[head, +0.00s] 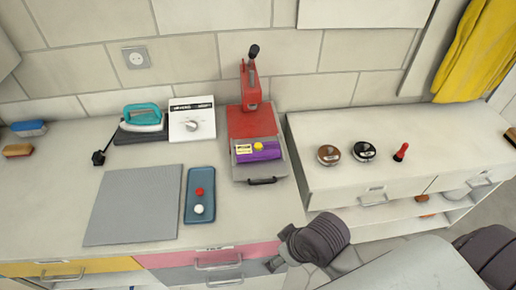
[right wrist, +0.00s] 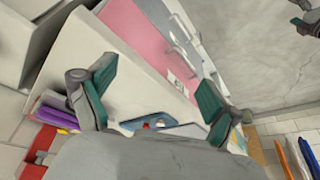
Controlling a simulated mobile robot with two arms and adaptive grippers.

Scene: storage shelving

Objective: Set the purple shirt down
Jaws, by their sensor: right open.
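The purple shirt (head: 262,155) is folded into a small block and lies on the front of the red heat press (head: 252,122). A yellow round spot and a yellow label show on it. It also shows as a purple shape in the right wrist view (right wrist: 58,116), at the left edge. My right gripper (right wrist: 155,105) is open, its two teal fingers apart with nothing between them. It is away from the shirt, toward the counter's front. Part of what looks like my left gripper (right wrist: 306,18) shows at the top right corner of the right wrist view, cut off.
A grey mat (head: 132,207) and a blue tray (head: 191,218) with a red and a white knob lie left of the press. Behind are a teal iron (head: 143,118) and a white box (head: 192,128). A white shelf (head: 400,135) with stamps stands to the right.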

